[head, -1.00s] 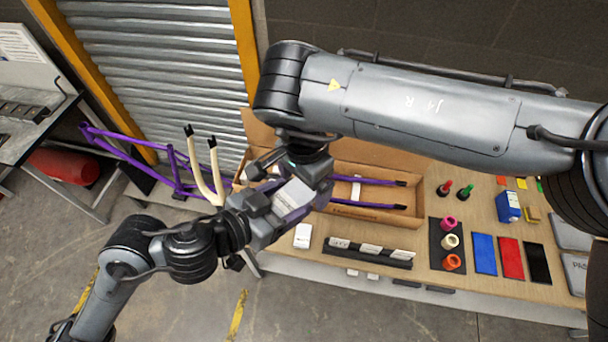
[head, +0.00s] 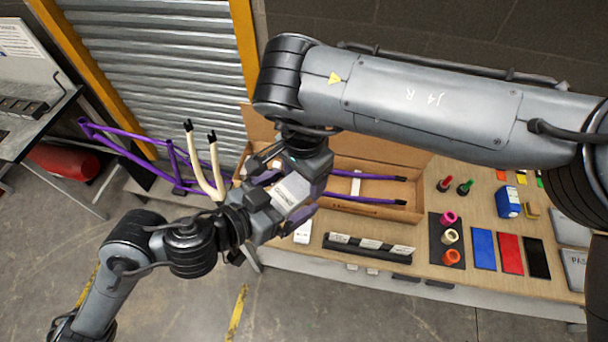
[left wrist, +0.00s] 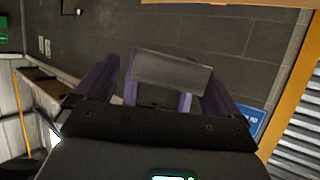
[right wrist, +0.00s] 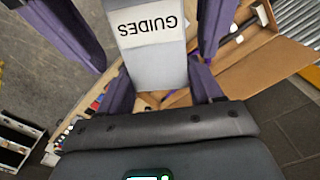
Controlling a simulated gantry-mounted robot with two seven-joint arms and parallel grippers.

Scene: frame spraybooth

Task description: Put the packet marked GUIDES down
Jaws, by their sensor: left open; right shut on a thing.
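The packet marked GUIDES (right wrist: 150,45) is a pale, flat packet with a white label, seen upside down in the right wrist view. In the head view the packet (head: 293,191) is held in the air in front of the long cardboard box. My right gripper (head: 307,176) is shut on one end of it. My left gripper (head: 287,196) is open, with its purple fingers on either side of the packet. In the left wrist view the packet (left wrist: 170,72) shows as a grey block between those fingers, with gaps at both sides. My arms hide part of the box.
An open cardboard box (head: 380,212) with purple tubes lies on the wooden bench. A black rack of labelled packets (head: 370,249) stands near the front edge, with a white packet (head: 303,232) left of it. Spools, coloured pads and a blue container (head: 507,203) are on the right.

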